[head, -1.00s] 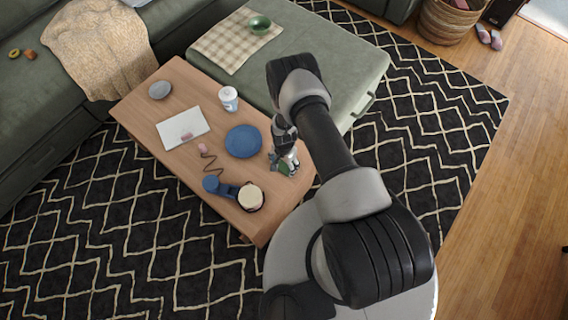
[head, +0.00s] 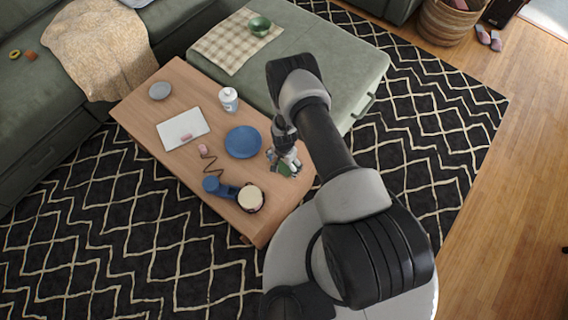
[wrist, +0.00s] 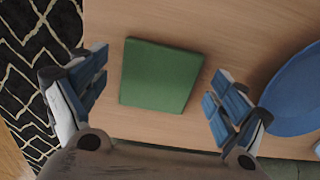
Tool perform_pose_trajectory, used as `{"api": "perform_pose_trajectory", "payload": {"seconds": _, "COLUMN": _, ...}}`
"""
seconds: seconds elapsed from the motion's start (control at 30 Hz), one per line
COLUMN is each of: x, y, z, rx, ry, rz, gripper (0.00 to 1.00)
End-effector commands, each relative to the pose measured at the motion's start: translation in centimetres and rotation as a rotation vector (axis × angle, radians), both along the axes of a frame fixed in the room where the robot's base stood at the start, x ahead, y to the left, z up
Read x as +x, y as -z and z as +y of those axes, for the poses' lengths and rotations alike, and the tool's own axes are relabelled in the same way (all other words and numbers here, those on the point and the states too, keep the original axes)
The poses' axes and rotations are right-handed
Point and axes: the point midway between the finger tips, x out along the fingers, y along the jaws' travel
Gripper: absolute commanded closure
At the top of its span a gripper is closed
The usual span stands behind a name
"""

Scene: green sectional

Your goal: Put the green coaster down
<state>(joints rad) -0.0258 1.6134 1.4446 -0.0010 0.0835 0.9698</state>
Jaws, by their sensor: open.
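The green coaster (wrist: 160,76) is a flat green square. In the wrist view it lies on the wooden table (head: 185,82), between and just beyond my spread fingers, touching neither. My gripper (wrist: 157,95) is open and empty, with a gap between each finger and the coaster. In the head view my gripper (head: 284,168) is low over the table's right side, and it hides most of the coaster.
A blue plate (head: 243,142) lies just left of my gripper; it also shows at the right in the wrist view (wrist: 298,95). A blue lamp (head: 222,188), a tablet (head: 183,128), a white jar (head: 229,100) and a grey dish (head: 159,91) are on the table.

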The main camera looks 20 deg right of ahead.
Motion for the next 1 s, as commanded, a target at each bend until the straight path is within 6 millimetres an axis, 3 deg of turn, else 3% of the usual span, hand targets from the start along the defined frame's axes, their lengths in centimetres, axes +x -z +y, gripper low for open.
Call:
{"api": "perform_pose_trajectory", "payload": {"seconds": 0.4, "x": 0.1, "y": -8.5, "z": 0.0, "rx": 0.000, "ry": 0.000, "rz": -0.001, "gripper": 0.10}}
{"api": "perform_pose_trajectory", "payload": {"seconds": 0.77, "x": 0.7, "y": -13.0, "z": 0.0, "rx": 0.000, "ry": -0.009, "rz": -0.009, "gripper": 0.10}}
{"api": "perform_pose_trajectory", "payload": {"seconds": 0.87, "x": 2.4, "y": -16.3, "z": 0.0, "rx": 0.000, "ry": -0.041, "rz": -0.029, "gripper": 0.10}}
{"api": "perform_pose_trajectory", "payload": {"seconds": 0.97, "x": 4.6, "y": -22.1, "z": 0.0, "rx": -0.002, "ry": -0.100, "rz": -0.059, "gripper": 0.10}}
{"api": "perform_pose_trajectory", "payload": {"seconds": 1.0, "x": 5.3, "y": -24.8, "z": -0.1, "rx": -0.003, "ry": -0.129, "rz": -0.073, "gripper": 0.10}}
